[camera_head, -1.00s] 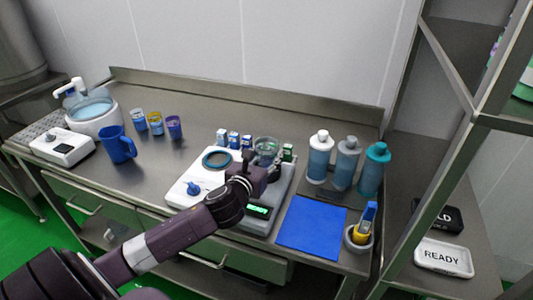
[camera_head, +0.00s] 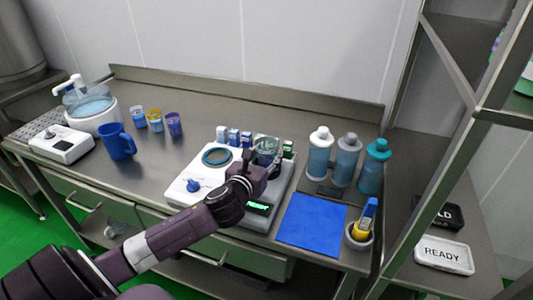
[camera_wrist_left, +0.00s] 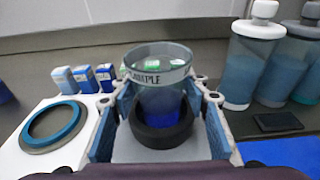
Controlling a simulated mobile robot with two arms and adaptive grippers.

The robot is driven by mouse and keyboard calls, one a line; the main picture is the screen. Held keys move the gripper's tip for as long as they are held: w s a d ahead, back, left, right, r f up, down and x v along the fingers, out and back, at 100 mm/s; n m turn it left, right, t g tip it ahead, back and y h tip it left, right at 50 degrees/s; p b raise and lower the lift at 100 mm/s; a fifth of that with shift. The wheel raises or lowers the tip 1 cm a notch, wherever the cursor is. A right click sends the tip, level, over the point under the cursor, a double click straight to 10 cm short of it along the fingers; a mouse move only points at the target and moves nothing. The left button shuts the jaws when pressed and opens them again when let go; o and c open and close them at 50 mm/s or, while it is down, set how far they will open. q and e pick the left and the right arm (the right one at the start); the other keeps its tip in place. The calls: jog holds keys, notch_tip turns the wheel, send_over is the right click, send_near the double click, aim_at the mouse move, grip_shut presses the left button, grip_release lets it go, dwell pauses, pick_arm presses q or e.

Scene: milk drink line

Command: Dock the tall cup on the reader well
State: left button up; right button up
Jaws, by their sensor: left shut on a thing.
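The tall clear cup (camera_wrist_left: 160,88), with a printed "SAMPLE" band and blue contents, stands upright in the left wrist view. It also shows over the right half of the white device in the head view (camera_head: 266,148). My left gripper (camera_wrist_left: 160,112) is shut on the cup, with blue pads at both sides. A thick dark ring (camera_wrist_left: 160,134) surrounds the cup's lower end and hides its base. I cannot tell whether the base rests on the bottom. The white reader device (camera_head: 186,182) has a blue-rimmed ring (camera_head: 217,157) on its left. My right gripper is out of view.
Small boxes (camera_head: 234,137) line the device's back edge. Several bottles (camera_head: 319,157) stand to its right, behind a blue mat (camera_head: 312,222) and a holder with a yellow-blue tool (camera_head: 364,222). A blue jug (camera_head: 117,142) and small cups (camera_head: 156,122) stand left.

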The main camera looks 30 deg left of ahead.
aim_at(263, 159)
pick_arm(q)
jog(key=shift+f, duration=0.1)
jog(key=o, duration=0.9)
jog(key=shift+s, duration=0.1)
jog(key=shift+p+v, duration=1.2)
jog(key=shift+v, duration=1.35)
jog(key=shift+p+v, duration=0.9)
jog(key=shift+v, duration=2)
